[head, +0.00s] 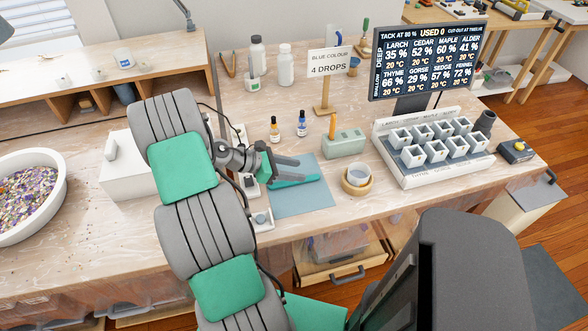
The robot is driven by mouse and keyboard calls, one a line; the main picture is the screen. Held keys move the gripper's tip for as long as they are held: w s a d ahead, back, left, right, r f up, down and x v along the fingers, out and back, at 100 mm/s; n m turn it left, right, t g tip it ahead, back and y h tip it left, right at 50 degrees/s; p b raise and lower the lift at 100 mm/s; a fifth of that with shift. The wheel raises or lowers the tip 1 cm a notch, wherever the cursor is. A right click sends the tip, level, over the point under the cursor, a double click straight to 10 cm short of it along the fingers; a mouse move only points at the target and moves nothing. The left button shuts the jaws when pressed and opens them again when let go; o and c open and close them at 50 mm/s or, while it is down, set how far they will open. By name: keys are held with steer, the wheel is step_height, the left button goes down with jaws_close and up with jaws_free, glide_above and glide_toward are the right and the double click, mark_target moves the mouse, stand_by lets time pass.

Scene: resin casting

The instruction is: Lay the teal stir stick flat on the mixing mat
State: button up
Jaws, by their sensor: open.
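The teal stir stick (296,181) shows over the blue-grey mixing mat (302,201), running left to right near the mat's middle. It seems to lie flat on the mat, but I cannot tell for certain from this one view whether it touches along its whole length. My gripper (299,169) is open, its grey fingers pointing right just behind and above the stick. I cannot tell whether a finger touches the stick.
A cup in a wooden ring (357,180) and a green block (344,143) stand right of the mat. Two small dropper bottles (302,124) stand behind it. A rack of white cups (432,150) and a display screen (429,60) are farther right. The mat's front part is clear.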

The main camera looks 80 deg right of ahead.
steer(key=v, duration=0.7)
steer(key=shift+w+a+r, duration=0.15)
steer(key=shift+w+r, duration=0.05)
steer(key=shift+w, duration=0.1)
stand_by(0.3)
